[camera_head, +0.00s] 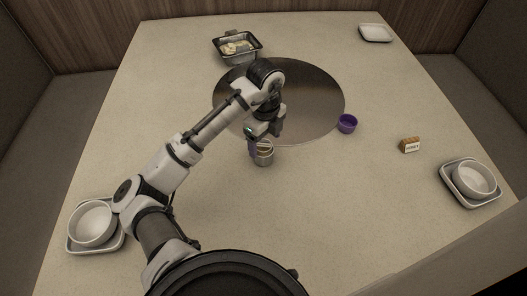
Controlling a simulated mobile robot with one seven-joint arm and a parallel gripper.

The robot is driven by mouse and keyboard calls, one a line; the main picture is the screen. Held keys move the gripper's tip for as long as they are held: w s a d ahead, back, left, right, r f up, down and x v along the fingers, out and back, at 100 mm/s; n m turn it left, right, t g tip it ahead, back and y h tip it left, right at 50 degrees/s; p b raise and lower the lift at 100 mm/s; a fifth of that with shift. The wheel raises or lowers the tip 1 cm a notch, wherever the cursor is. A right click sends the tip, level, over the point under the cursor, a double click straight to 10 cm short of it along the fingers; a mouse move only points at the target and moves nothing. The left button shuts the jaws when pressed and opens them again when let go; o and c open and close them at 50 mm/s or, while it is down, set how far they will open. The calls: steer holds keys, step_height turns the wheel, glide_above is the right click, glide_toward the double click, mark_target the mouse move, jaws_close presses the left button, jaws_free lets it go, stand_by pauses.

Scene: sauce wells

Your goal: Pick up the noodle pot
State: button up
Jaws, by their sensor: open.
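A small metal pot (264,158) with a tan top stands on the table just in front of the round metal plate's near edge; I take it to be the noodle pot, though its contents are too small to tell. My gripper (261,142) points down right above and behind it, open. The fingers are small and partly hidden, and I cannot tell whether they touch the pot's rim. Something purplish shows at the pot's left side, too small to make out.
A round metal plate (315,95) lies mid-table. A purple cup (347,124) stands at its right edge, a small brown labelled box (410,145) farther right. A metal pan with pale food (238,58) is at the back. White bowls (90,222) (474,179) sit on trays at both sides.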

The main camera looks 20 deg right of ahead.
mark_target(263, 153)
steer(key=f, duration=0.1)
steer(key=f+p, duration=0.1)
steer(key=f, duration=0.3)
steer(key=shift+s+a, duration=0.2)
steer(key=shift+a, duration=0.1)
steer(key=shift+c, duration=0.5)
steer(key=c, duration=1.1)
steer(key=shift+r, duration=0.1)
